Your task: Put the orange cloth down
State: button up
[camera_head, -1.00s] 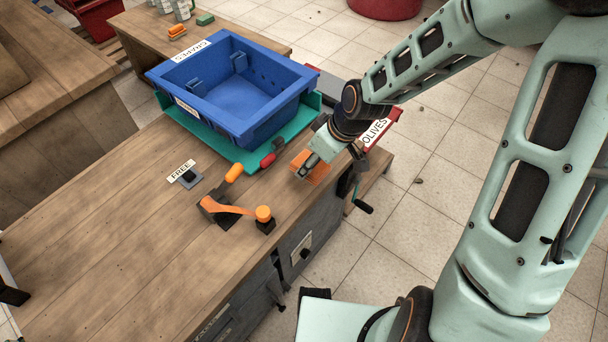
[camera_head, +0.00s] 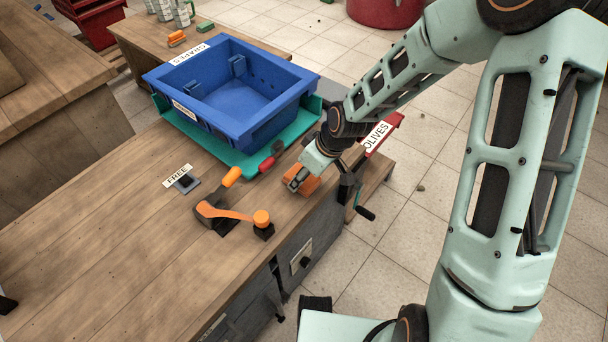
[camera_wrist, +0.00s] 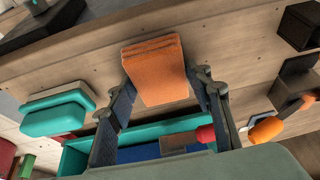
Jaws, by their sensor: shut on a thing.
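The orange cloth (camera_head: 309,184) is a small folded piece at the right edge of the wooden bench (camera_head: 120,220). In the wrist view the cloth (camera_wrist: 158,68) shows its layered folds between the two fingers. My gripper (camera_head: 297,183) is shut on the cloth, and it also shows in the wrist view (camera_wrist: 165,88) with a finger on each side. The cloth is over the bench top or very close to it; I cannot tell whether it touches. My gripper hides part of the cloth in the head view.
A blue crate (camera_head: 290,98) stands on a teal tray (camera_head: 218,152) behind. Red-handled (camera_head: 268,163) and orange-handled (camera_head: 231,176) tools lie nearby. An orange-handled lever device (camera_head: 212,210) and a "FREE" sign (camera_head: 178,176) are to the left. The bench's left part is clear.

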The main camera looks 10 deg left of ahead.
jog(key=o, duration=1.2)
jog(key=shift+f, duration=0.1)
jog(key=shift+r+p, duration=0.3)
jog(key=shift+r, duration=0.05)
jog(key=p+v, duration=0.4)
jog(key=v, duration=0.7)
jog(key=shift+s+d+r, duration=0.15)
jog(key=shift+d+r, duration=0.1)
jog(key=shift+r, duration=0.05)
